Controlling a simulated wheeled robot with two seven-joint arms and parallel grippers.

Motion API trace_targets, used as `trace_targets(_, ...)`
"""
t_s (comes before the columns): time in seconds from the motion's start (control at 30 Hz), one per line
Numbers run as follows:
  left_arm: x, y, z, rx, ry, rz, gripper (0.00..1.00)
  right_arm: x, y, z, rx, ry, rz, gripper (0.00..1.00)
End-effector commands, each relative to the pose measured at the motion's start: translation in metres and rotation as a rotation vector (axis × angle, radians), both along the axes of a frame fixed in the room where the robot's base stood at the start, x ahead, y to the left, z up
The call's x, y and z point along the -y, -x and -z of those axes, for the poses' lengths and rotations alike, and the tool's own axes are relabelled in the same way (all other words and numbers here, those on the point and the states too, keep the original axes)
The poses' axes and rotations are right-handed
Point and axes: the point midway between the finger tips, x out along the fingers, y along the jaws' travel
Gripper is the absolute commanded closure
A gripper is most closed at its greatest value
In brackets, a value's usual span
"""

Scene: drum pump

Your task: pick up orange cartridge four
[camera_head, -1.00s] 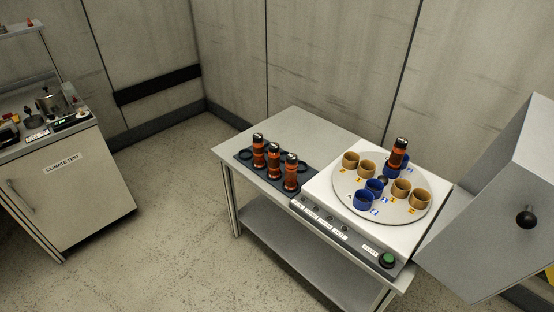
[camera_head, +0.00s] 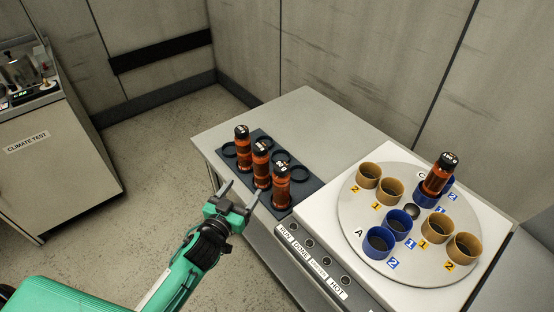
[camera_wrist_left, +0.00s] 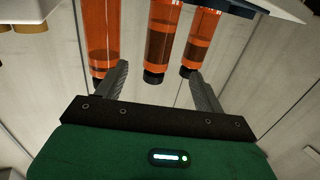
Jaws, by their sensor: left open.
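Three orange cartridges with black caps stand upright in a dark rack (camera_head: 312,184): a back one (camera_head: 243,150), a middle one (camera_head: 261,165) and a front one (camera_head: 281,188). A fourth orange cartridge (camera_head: 437,176) sits tilted in a blue cup on the round plate. The cap markings are too small to read, so I cannot tell which is number four. My left gripper (camera_head: 240,192) is open and empty, left of the rack and apart from the cartridges. The left wrist view shows three cartridges (camera_wrist_left: 101,35) (camera_wrist_left: 161,35) (camera_wrist_left: 203,35) beyond the spread fingers. My right gripper is not seen.
The white machine (camera_head: 312,228) with labelled buttons stands right of the rack. Its round plate (camera_head: 350,215) carries several tan and blue cups. The table's back part (camera_head: 290,115) is clear. A climate test cabinet (camera_head: 50,165) stands at the far left.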

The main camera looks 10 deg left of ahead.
Motion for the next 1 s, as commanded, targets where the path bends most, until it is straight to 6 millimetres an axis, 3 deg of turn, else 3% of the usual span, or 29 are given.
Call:
trace_targets(0.17,0.003,-0.009,-0.014,0.027,0.008,0.006,0.3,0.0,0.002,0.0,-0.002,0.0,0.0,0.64)
trace_targets(0.53,0.015,-0.068,-0.013,0.024,0.008,0.005,0.3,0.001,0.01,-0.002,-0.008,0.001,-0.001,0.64)
trace_targets(0.87,0.019,-0.09,-0.014,0.023,0.008,0.005,0.3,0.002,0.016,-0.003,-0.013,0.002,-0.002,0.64)
trace_targets(1.0,0.022,-0.109,-0.017,0.023,0.008,0.005,0.3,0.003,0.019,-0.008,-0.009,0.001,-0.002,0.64)
